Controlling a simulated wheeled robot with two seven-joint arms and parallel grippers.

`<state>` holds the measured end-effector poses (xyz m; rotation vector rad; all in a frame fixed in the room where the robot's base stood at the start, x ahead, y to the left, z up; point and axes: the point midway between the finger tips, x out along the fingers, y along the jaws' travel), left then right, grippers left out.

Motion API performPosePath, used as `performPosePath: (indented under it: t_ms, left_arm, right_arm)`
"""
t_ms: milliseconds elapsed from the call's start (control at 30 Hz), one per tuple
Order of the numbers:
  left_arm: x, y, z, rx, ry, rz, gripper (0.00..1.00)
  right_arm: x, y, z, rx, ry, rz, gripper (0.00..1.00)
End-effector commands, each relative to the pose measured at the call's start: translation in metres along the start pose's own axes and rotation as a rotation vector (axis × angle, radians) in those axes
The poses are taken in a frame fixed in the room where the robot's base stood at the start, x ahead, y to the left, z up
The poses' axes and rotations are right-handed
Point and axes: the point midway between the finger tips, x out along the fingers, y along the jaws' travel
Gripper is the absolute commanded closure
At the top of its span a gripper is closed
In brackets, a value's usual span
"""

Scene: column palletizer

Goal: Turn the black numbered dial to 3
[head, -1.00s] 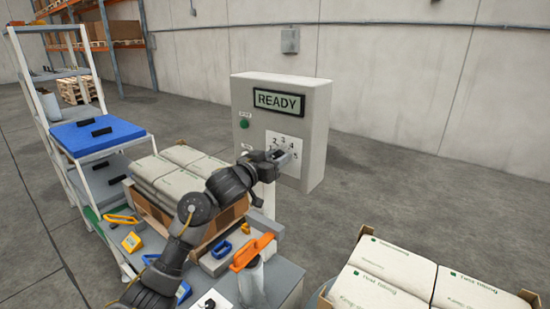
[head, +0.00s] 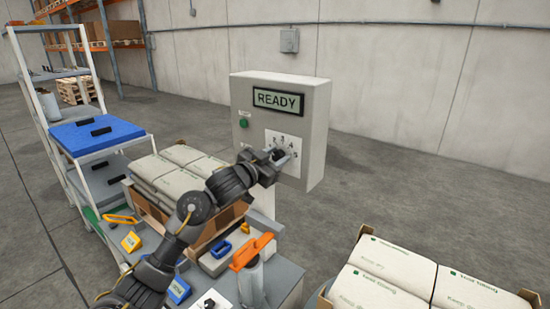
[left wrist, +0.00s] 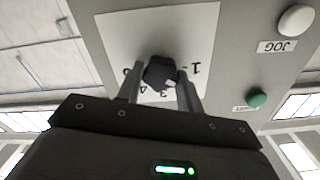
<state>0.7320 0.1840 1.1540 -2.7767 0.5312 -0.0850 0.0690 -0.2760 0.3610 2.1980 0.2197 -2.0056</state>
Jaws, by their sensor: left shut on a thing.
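The black dial (left wrist: 158,72) sits on a white numbered plate (left wrist: 207,32) on the front of a grey control box (head: 313,110). In the left wrist view a 1 and a 4 can be read beside it; the other numbers are partly hidden, and I cannot tell which one the dial points to. My left gripper (left wrist: 159,88) is shut on the dial, one finger on each side. In the head view the left gripper (head: 279,156) covers the dial. My right gripper is not in view.
The box's screen (head: 279,101) reads READY. A green button (head: 244,123) is on its left, and a white JOG button (left wrist: 297,20) shows in the wrist view.

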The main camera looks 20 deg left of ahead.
Motion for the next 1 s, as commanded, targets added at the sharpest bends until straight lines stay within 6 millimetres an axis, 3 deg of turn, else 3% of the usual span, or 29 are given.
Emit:
performPosePath:
  t_ms: [600,1000]
  left_arm:
    - [0.000,0.003,0.003,0.585,0.001,-0.001,0.86]
    - [0.000,0.004,0.003,0.872,0.000,-0.001,0.86]
  right_arm:
    - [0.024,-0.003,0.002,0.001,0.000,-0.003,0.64]
    - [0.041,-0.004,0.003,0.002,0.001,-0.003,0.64]
